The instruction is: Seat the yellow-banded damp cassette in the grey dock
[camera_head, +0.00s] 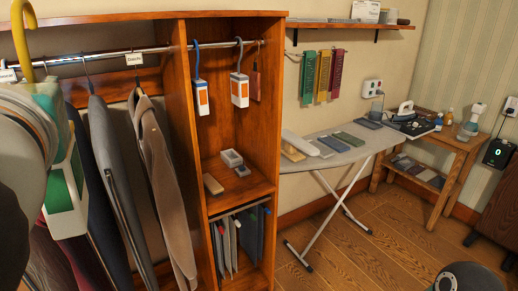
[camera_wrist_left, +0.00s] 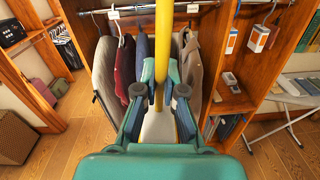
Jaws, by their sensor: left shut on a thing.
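My left gripper (camera_wrist_left: 159,91) is shut on the yellow hook stem (camera_wrist_left: 162,45) of a white cassette (camera_wrist_left: 158,126). In the head view this cassette (camera_head: 76,168) has a green panel and hangs at the far left, in front of the clothes; its yellow hook (camera_head: 22,40) rises above the gripper. My arm hides part of it. On the cubby shelf is a small grey open-topped holder (camera_head: 231,158), which may be the grey dock; it is empty as far as I can tell. The held cassette is well to its left and apart from it. My right gripper is not in view.
Two white cassettes with orange panels, one blue-hooked (camera_head: 202,97) and one dark-hooked (camera_head: 239,90), hang from the rail (camera_head: 130,52) above the shelf (camera_head: 242,187). A wooden divider (camera_head: 187,140) separates clothes from cubby. An ironing board (camera_head: 325,150) stands to the right.

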